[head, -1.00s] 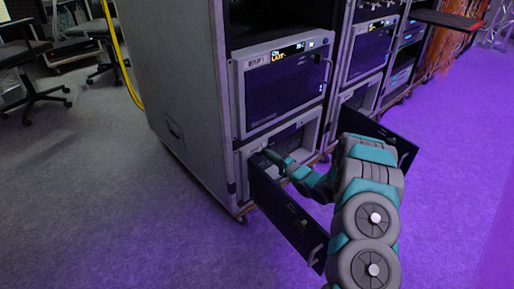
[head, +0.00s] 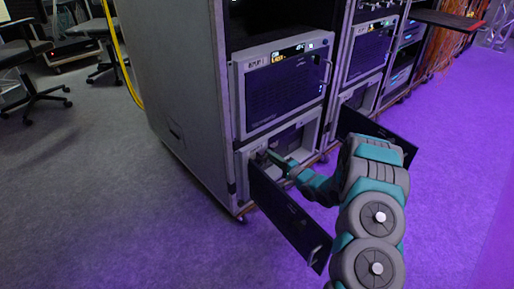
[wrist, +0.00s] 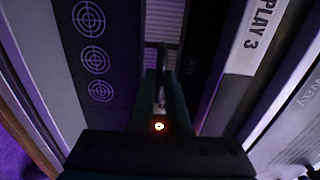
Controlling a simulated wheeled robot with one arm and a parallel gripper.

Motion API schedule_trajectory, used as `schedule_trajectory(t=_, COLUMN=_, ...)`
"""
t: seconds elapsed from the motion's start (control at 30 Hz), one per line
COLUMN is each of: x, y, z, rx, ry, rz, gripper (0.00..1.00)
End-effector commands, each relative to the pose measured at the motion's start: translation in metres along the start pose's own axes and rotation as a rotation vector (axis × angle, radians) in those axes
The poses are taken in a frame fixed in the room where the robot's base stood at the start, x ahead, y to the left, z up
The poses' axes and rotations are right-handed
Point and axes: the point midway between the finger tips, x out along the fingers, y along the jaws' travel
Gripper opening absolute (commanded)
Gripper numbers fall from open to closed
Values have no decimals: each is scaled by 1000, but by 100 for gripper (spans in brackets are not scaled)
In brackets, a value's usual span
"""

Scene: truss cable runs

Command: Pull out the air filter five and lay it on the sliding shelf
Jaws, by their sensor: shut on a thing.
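My gripper (head: 266,157) is low in the front of the near rack, inside the bottom bay behind an opened dark door. In the wrist view its two dark fingers (wrist: 162,88) are close together around something thin and pale. Just beyond the fingertips is a narrow, finely ribbed grey strip (wrist: 163,22), which looks like the air filter. No number five can be read on it. The fingers and shadow hide most of the grip. I cannot make out the sliding shelf for certain; a dark shelf with a red edge (head: 447,20) sticks out at the upper right.
The opened door (head: 288,215) hangs out at the near rack's bottom, with another dark door (head: 377,135) to the right. A grey unit with a handle (head: 283,85) sits above the bay. Purple-lit floor is clear at right.

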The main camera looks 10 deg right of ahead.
Motion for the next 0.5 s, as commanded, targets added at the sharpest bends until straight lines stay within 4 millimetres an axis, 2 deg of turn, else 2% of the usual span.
schedule_trajectory(t=0.17, x=-2, y=-1, z=0, rx=0, ry=1, rz=-1, gripper=0)
schedule_trajectory(t=0.5, x=-29, y=-2, z=-1, rx=0, ry=2, rz=1, gripper=0)
